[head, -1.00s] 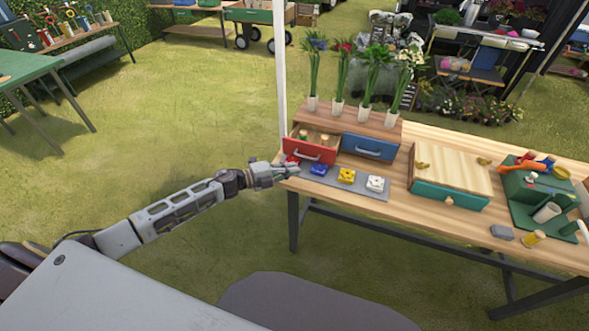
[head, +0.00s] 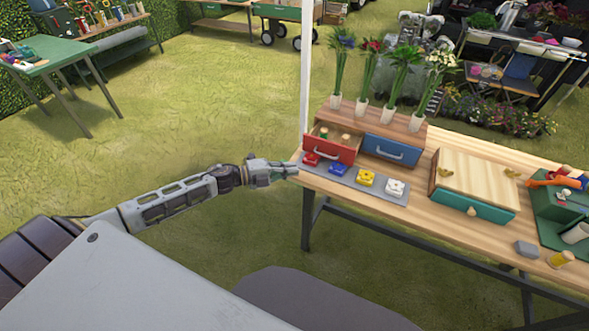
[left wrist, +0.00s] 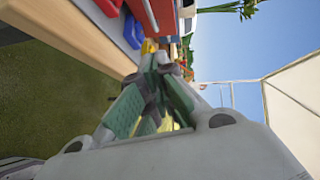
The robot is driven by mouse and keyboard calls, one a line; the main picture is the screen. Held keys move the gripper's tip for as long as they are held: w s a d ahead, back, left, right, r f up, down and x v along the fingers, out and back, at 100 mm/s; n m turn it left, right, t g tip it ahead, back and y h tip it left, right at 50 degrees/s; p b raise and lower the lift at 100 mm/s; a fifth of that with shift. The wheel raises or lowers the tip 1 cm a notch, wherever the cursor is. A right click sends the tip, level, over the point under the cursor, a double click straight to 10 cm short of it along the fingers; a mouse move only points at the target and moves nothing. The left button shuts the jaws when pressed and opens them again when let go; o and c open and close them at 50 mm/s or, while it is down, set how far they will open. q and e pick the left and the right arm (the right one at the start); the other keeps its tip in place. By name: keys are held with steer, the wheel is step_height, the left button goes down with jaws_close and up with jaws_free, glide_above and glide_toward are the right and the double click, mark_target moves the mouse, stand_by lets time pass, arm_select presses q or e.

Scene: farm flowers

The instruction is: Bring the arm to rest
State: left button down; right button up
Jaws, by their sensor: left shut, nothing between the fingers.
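My left arm reaches in from the left in the head view. Its gripper (head: 284,171) is just off the left end of the wooden table (head: 421,222), beside the grey mat (head: 383,190). The gripper's fingers are shut and empty, and they also show in the left wrist view (left wrist: 158,68). My right gripper is not in view.
On the mat lie a red (head: 311,159), a blue (head: 338,168), a yellow (head: 366,178) and a white (head: 395,188) piece. Behind them are an open red drawer (head: 328,148) and a shut blue drawer (head: 390,151). A white pole (head: 306,70) stands behind.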

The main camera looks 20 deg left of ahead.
arm_select(q)
steer(key=shift+s+a, duration=0.15)
steer(key=shift+s, duration=0.05)
steer(key=shift+w, duration=0.1)
stand_by(0.5)
